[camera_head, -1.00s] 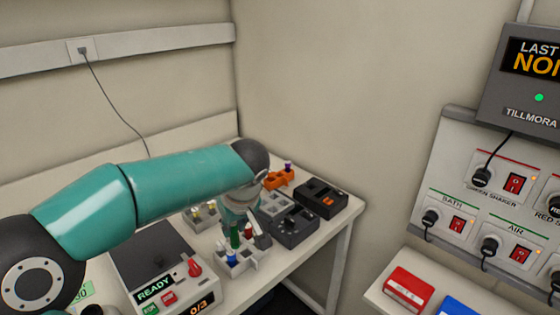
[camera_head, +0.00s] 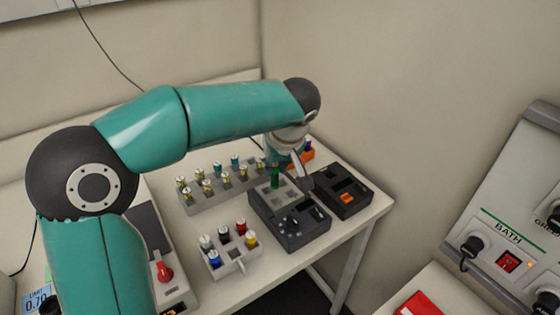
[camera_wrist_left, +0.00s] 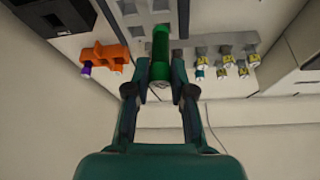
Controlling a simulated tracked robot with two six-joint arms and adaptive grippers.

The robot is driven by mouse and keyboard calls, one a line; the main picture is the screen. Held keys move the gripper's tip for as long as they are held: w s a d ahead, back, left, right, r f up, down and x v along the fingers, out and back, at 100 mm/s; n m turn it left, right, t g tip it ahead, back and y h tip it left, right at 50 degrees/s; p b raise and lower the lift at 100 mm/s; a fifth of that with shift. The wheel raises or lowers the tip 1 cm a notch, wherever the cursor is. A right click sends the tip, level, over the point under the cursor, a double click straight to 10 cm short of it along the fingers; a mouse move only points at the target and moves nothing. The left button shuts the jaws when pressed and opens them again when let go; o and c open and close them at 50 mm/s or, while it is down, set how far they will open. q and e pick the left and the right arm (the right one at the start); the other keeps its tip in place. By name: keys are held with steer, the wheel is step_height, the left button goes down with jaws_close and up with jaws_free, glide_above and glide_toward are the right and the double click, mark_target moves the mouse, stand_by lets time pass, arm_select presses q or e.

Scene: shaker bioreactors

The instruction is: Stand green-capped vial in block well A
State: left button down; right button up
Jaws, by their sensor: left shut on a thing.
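My right gripper is in neither view.
A white rack (camera_head: 232,264) with several capped vials stands in front. A long grey rack (camera_head: 205,203) with more vials is behind, to the left. A second dark unit (camera_head: 343,192) stands close on the right, near the table edge. An orange holder (camera_wrist_left: 104,54) is behind.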

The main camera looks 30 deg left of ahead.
mark_target(277, 181)
arm_select(q)
steer(key=shift+w+d+f+b, duration=0.1)
steer(key=shift+f+b, duration=0.55)
steer(key=shift+f, duration=0.45)
steer(key=shift+w+d+f+b, duration=0.1)
steer(key=shift+f+b, duration=0.55)
steer(key=shift+f, duration=0.4)
steer(key=shift+s+d, duration=0.1)
steer(key=shift+s, duration=0.05)
steer(key=shift+f+b, duration=0.85)
steer(key=shift+b, duration=0.35)
steer(key=shift+f+b, duration=0.85)
steer(key=shift+b, duration=0.05)
steer(key=c, duration=0.9)
jaws_free()
steer(key=shift+r, duration=0.1)
steer(key=shift+s+r+p, duration=0.1)
steer(key=shift+r+p, duration=2.45)
steer(key=shift+r, duration=0.85)
